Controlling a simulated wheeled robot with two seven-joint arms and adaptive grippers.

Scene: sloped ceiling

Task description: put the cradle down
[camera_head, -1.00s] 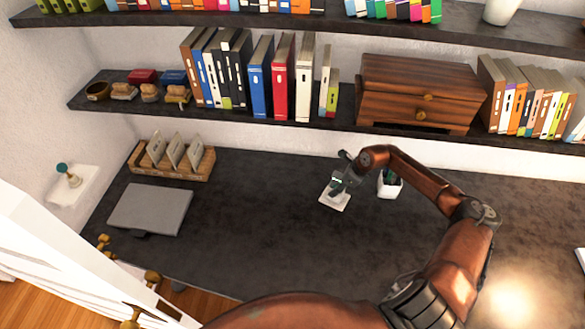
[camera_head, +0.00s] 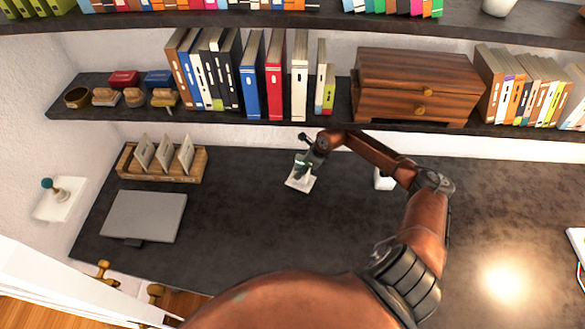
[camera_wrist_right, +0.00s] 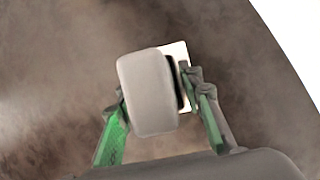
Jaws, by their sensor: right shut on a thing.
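The cradle (camera_head: 300,183) is a small piece with a white, square base, seen over the back middle of the dark desk. In the right wrist view the cradle (camera_wrist_right: 150,95) shows a pale grey rounded top above a white plate. My right gripper (camera_head: 304,163) is above the base, at the end of the copper arm. Its green fingers (camera_wrist_right: 158,92) are on both sides of the grey top, shut on it. I cannot tell whether the base touches the desk. My left gripper is not in view.
A grey laptop-like slab (camera_head: 145,216) and a wooden card rack (camera_head: 160,164) are on the left of the desk. A white pot (camera_head: 384,180) stands right of the gripper, partly behind my arm. A shelf (camera_head: 270,131) overhangs the back. The desk's middle is clear.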

